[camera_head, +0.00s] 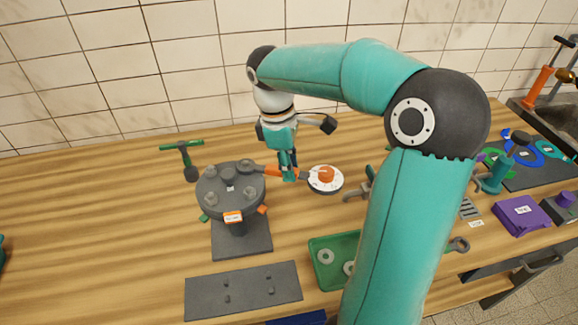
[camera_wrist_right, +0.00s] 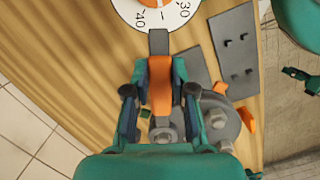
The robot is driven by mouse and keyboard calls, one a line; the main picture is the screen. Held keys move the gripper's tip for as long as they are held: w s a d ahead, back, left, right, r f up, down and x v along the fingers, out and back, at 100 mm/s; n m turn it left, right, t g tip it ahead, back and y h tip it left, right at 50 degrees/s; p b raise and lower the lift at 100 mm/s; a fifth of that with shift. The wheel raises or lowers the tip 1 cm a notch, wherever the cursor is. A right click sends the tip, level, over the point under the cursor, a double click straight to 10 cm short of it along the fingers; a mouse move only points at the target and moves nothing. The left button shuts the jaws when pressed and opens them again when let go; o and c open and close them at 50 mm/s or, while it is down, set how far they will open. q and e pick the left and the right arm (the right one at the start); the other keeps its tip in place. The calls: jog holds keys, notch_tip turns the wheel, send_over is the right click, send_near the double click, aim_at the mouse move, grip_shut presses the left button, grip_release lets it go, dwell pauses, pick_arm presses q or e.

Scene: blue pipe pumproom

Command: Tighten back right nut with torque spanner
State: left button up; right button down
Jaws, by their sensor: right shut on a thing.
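The grey round flange (camera_head: 232,181) stands on a dark base and has several nuts and studs on top. My right gripper (camera_head: 289,174) is at its right and is shut on the orange handle of the torque spanner (camera_head: 272,171). The spanner lies about level, its grey head over the flange's back right nut (camera_head: 246,166). In the right wrist view, the orange handle (camera_wrist_right: 160,85) sits between the fingers and the grey head (camera_wrist_right: 163,132) is at the flange (camera_wrist_right: 222,122). I cannot tell whether the head is seated around the nut.
A white dial with an orange centre (camera_head: 326,177) is just right of my gripper. A green-handled tool (camera_head: 182,150) stands behind the flange at left. A green tray (camera_head: 322,257) and a dark plate with pegs (camera_head: 243,290) lie in front. The left wooden worktop is clear.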

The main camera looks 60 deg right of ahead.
jog(key=shift+w+d, duration=0.1)
jog(key=shift+d, duration=0.15)
jog(key=shift+r+p, duration=0.5)
jog(key=shift+p, duration=0.05)
jog(key=shift+r+p, duration=1.5)
jog(key=shift+r, duration=0.1)
